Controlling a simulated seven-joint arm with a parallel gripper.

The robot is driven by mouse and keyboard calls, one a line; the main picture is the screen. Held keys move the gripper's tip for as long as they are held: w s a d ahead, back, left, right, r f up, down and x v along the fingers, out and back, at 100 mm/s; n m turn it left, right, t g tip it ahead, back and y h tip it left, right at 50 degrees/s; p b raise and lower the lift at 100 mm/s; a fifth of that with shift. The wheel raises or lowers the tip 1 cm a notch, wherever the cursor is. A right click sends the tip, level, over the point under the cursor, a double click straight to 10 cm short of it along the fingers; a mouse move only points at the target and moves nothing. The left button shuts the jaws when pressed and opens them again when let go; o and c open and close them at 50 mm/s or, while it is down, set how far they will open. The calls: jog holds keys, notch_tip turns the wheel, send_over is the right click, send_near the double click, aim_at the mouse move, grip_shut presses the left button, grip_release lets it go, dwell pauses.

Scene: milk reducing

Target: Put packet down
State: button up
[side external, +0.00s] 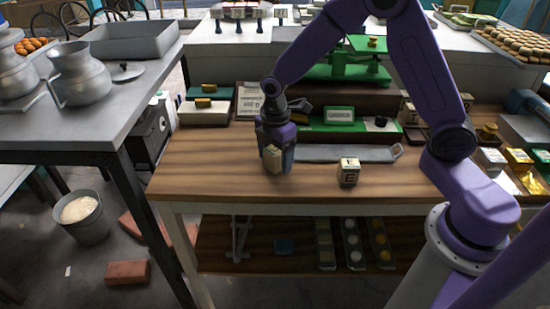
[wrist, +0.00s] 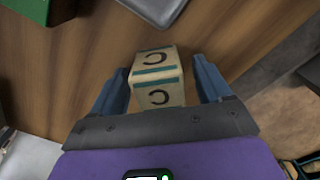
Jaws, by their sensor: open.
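A small cream packet (wrist: 158,76) with dark green bands and a dark letter like a "C" stands on the wooden table between the fingers of my gripper (wrist: 162,90). In the wrist view a gap shows on each side between the packet and the blue fingers. In the side external view the packet (side external: 272,160) is at the table's left half, partly covered by my gripper (side external: 277,155), which is low over the tabletop. My gripper is open around the packet.
A long grey metal tray (side external: 345,153) lies behind. Boxes and a green scale (side external: 355,65) fill the back. The table's left part is clear.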

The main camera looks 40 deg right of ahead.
jog(key=shift+r, duration=0.1)
jog(key=c, duration=1.2)
